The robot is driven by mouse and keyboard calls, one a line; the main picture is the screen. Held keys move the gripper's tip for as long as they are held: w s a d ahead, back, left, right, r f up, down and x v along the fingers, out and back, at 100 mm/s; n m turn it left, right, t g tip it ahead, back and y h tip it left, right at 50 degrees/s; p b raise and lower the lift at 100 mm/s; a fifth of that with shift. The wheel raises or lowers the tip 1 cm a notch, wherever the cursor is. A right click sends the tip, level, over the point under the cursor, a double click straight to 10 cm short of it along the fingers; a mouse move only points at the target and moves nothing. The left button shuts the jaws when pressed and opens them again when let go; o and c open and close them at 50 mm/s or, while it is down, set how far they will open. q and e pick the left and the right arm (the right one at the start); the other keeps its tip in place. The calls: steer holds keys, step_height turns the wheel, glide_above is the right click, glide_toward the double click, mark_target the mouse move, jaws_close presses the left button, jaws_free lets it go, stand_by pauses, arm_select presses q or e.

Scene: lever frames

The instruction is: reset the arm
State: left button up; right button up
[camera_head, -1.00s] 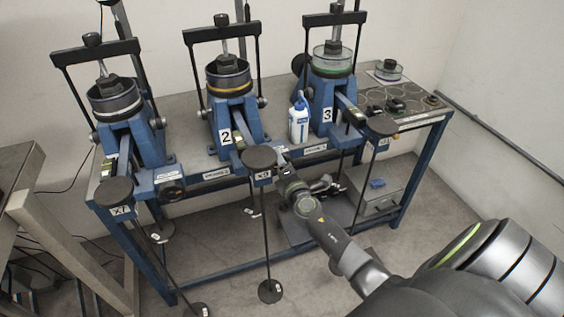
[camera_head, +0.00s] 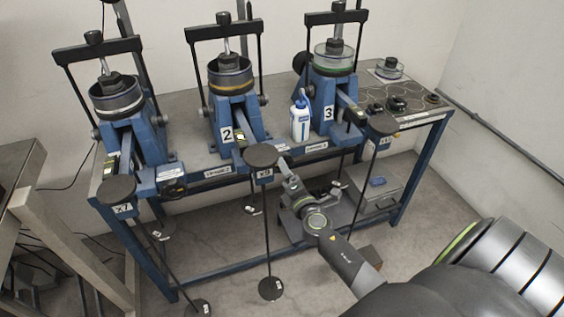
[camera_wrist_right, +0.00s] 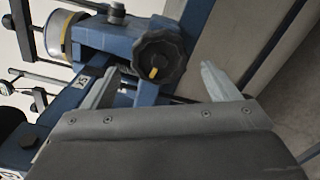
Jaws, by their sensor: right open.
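My right arm comes in from the lower right in the head view. Its right gripper (camera_head: 283,166) is beside the front edge of the bench, just right of the middle machine's round black weight (camera_head: 261,155). In the right wrist view the right gripper (camera_wrist_right: 160,85) is open, with its two grey fingers apart and nothing between their tips. A black knob with a yellow mark (camera_wrist_right: 158,56) shows just beyond the fingers, and I see no contact with it. My left gripper is in neither view.
A blue-framed bench (camera_head: 200,180) carries three lever machines, with the middle one marked 2 (camera_head: 236,115). A white bottle (camera_head: 300,122) stands between machines 2 and 3. Hanging rods with weights (camera_head: 271,289) stand in front. A low metal box (camera_head: 376,198) sits below the bench.

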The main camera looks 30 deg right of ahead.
steer(key=shift+s, duration=0.1)
stand_by(0.4)
steer(key=s+f+m+g, duration=0.35)
steer(key=s+f, duration=0.25)
steer(key=f, duration=0.4)
steer(key=s+f+m+g+y, duration=0.1)
steer(key=s+f+m+g, duration=0.25)
steer(key=s+f, duration=0.5)
steer(key=s+f+m+g, duration=0.2)
steer(key=s+f+m, duration=0.2)
steer(key=f, duration=0.8)
steer(key=s+a+f+m+g, duration=0.2)
steer(key=s+f+m, duration=0.1)
steer(key=s, duration=0.6)
steer(key=s+a+f+m+g+y, duration=0.1)
steer(key=s+a+f+m+g, duration=0.1)
steer(key=s+f, duration=0.4)
steer(key=s+a+f+m+g+y, duration=0.1)
steer(key=s+a+f+m+g, duration=0.1)
steer(key=s, duration=1.2)
step_height(320, 180, down, 3)
steer(key=shift+s+r+m+g, duration=0.2)
steer(key=shift+m+g, duration=0.4)
steer(key=shift+m, duration=0.6)
